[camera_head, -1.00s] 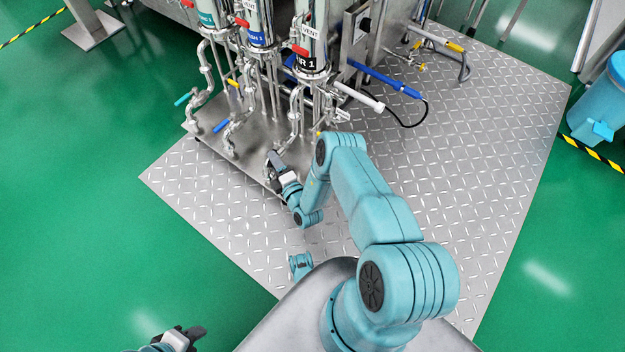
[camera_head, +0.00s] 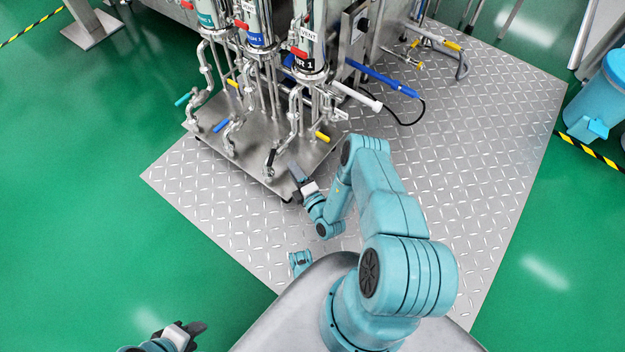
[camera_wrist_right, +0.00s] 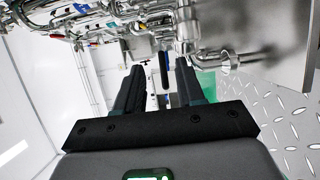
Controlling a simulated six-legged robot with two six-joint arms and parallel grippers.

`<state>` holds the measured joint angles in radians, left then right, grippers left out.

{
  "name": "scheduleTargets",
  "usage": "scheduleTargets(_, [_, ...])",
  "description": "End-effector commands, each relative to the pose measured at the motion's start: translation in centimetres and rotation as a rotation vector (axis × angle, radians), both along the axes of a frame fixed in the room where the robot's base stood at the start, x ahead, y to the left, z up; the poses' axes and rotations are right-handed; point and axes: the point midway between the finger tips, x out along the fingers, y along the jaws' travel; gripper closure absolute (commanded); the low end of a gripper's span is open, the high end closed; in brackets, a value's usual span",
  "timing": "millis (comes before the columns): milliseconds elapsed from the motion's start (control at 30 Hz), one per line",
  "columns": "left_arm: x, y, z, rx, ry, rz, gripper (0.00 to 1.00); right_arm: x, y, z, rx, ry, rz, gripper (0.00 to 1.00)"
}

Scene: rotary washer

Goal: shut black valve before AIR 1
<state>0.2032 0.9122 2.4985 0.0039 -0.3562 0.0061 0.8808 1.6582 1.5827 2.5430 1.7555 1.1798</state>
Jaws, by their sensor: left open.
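The black valve handle (camera_head: 271,158) is on the low pipe in front of the filter column with the black label ending in "R 1" (camera_head: 303,61). It stands roughly along its pipe, near the skid's front edge. My right gripper (camera_head: 296,172) is just right of the handle, apart from it. In the right wrist view its two fingers (camera_wrist_right: 158,88) are spread, with a thin dark bar (camera_wrist_right: 163,68) visible between them, perhaps the handle. My left gripper (camera_head: 198,330) is low at the bottom left, open and far from the valves.
A blue-handled valve (camera_head: 220,126), a teal one (camera_head: 182,100) and a yellow one (camera_head: 322,137) sit on nearby pipes. The steel skid plate (camera_head: 250,165) carries the pipes. Diamond-plate floor (camera_head: 230,225) in front is clear. A white-and-blue wand (camera_head: 357,96) lies to the right.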

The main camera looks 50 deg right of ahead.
Motion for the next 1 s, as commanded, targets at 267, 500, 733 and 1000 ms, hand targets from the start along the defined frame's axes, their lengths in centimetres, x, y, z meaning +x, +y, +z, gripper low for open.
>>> scheduleTargets(267, [0.0, 0.0, 0.5, 0.0, 0.0, 0.0, 0.57, -2.2, -0.5, 0.0, 0.001, 0.001, -0.002, 0.62])
scheduleTargets(500, [0.0, 0.0, 0.7, 0.0, 0.0, 0.0, 0.57, -4.0, -0.8, 0.0, 0.002, 0.0, -0.002, 0.62])
scheduleTargets(733, [0.0, 0.0, 0.8, 0.0, 0.0, 0.0, 0.57, -5.7, -1.1, 0.0, 0.001, 0.0, -0.003, 0.62])
scheduleTargets(1000, [0.0, 0.0, 0.9, 0.0, 0.0, 0.0, 0.57, -6.2, -1.2, 0.0, 0.001, -0.001, -0.001, 0.62])
